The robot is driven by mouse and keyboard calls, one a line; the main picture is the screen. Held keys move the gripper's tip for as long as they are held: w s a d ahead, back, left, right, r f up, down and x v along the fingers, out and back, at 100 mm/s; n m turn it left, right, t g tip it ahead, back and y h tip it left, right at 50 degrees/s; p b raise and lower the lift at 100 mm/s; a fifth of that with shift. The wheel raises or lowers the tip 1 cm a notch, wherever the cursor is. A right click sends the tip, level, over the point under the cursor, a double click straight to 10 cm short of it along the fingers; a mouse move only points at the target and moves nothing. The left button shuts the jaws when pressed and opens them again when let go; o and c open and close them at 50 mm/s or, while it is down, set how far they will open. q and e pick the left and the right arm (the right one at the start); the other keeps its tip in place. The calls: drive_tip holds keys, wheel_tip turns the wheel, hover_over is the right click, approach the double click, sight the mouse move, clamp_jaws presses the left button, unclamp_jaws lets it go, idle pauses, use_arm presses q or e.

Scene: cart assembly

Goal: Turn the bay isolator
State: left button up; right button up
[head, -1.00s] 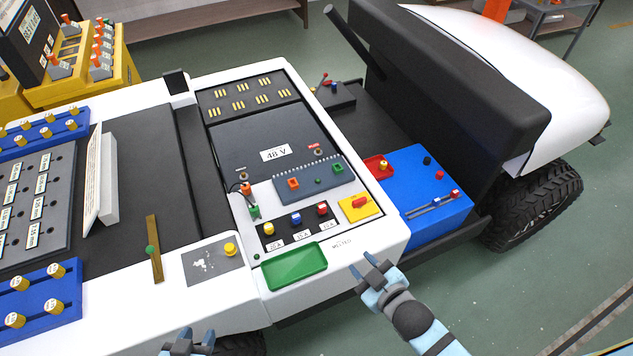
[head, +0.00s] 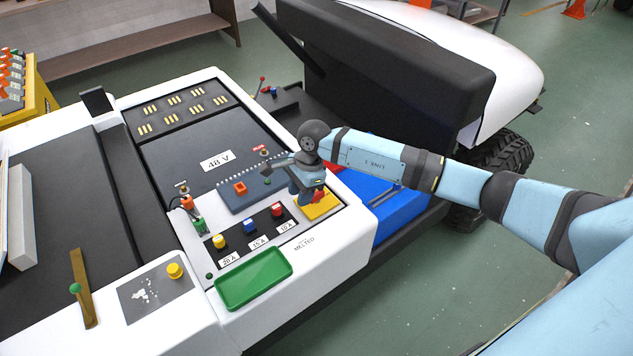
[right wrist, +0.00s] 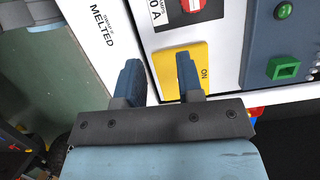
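The bay isolator's yellow plate (head: 322,207) is at the right end of the cart's open bay. In the right wrist view the yellow plate (right wrist: 168,62) shows an "ON" mark. My right gripper (right wrist: 159,78) is open there, one finger in front of the plate and the other over the white rim beside it. I see no handle between the fingers and cannot tell whether they touch anything. My left gripper is not in view.
Yellow, blue and red fuses (head: 249,226) stand beside the isolator, with a green tray (head: 253,278) in front. A grey-blue terminal strip (head: 240,194) with a red-orange square lies behind. A blue box (head: 366,189) is beyond the bay's right edge.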

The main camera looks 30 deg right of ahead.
sight(317, 197)
drive_tip(key=w+d+h, duration=0.1)
drive_tip(key=d, duration=0.1)
drive_tip(key=w+d+r+h, duration=0.1)
drive_tip(key=d, duration=0.1)
drive_tip(key=d+h, duration=0.1)
drive_tip(key=d, duration=0.1)
drive_tip(key=shift+w+r+n+b, duration=0.2)
drive_tip(key=shift+w+n+b, duration=0.1)
drive_tip(key=shift+w+n, duration=0.1)
drive_tip(key=shift+d+f, duration=0.1)
drive_tip(key=shift+d, duration=0.05)
drive_tip(key=shift+f+b, duration=0.35)
drive_tip(key=shift+f, duration=0.25)
wheel_tip(317, 197, down, 6)
drive_tip(key=b, duration=0.3)
drive_tip(key=shift+r, duration=0.25)
drive_tip(key=shift+f+b, duration=0.5)
drive_tip(key=shift+b, duration=0.1)
drive_tip(key=shift+c, duration=0.7)
drive_tip(key=c, duration=0.4)
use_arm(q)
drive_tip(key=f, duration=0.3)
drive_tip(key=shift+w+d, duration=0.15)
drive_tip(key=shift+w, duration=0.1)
use_arm(e)
drive_tip(key=shift+r, duration=0.1)
